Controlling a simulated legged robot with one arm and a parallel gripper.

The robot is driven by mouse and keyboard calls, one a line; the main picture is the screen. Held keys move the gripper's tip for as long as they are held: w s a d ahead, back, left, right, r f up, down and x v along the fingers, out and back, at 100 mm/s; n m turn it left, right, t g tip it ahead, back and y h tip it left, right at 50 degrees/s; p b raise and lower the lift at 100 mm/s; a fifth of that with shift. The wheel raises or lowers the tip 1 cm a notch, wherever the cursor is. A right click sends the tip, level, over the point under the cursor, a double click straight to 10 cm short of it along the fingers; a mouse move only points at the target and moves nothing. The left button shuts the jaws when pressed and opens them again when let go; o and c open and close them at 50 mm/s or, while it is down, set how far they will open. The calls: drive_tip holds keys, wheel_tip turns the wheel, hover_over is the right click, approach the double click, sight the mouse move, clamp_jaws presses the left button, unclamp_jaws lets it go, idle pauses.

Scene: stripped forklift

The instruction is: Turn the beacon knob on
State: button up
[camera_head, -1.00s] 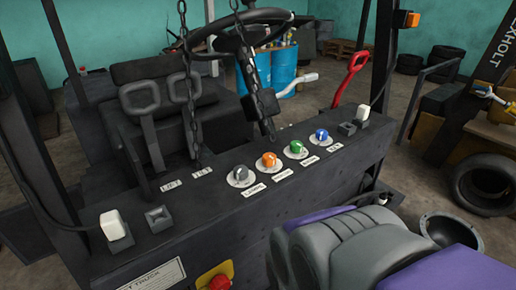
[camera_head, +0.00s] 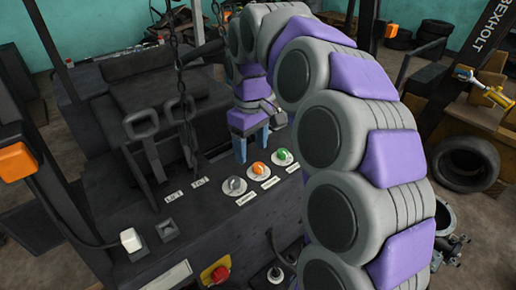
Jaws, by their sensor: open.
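A row of round knobs on white discs sits on the dark forklift console (camera_head: 200,235). A grey knob (camera_head: 236,184), an orange knob (camera_head: 259,169) and a green knob (camera_head: 282,155) are in view. Their labels are too small to read, so I cannot tell by name which is the beacon knob. The blue knob is hidden behind my arm. My gripper (camera_head: 252,151) has blue fingers pointing down, open and with nothing seen between them. It appears above and behind the orange and grey knobs; contact cannot be made out.
Two grey levers (camera_head: 145,135) stand left of the knobs, with hanging chains near them. A red button (camera_head: 218,274) and a black joystick (camera_head: 275,273) are at the front. An orange lamp (camera_head: 16,161) is on the left post. My arm covers the console's right side.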

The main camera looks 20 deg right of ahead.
drive_tip(key=p, duration=0.3)
approach(259, 165)
wheel_tip(259, 165, down, 9)
drive_tip(key=shift+s+a+r+p, duration=0.1)
drive_tip(key=shift+s+a+p, duration=0.05)
drive_tip(key=shift+p, duration=0.8)
drive_tip(key=c, duration=1.1)
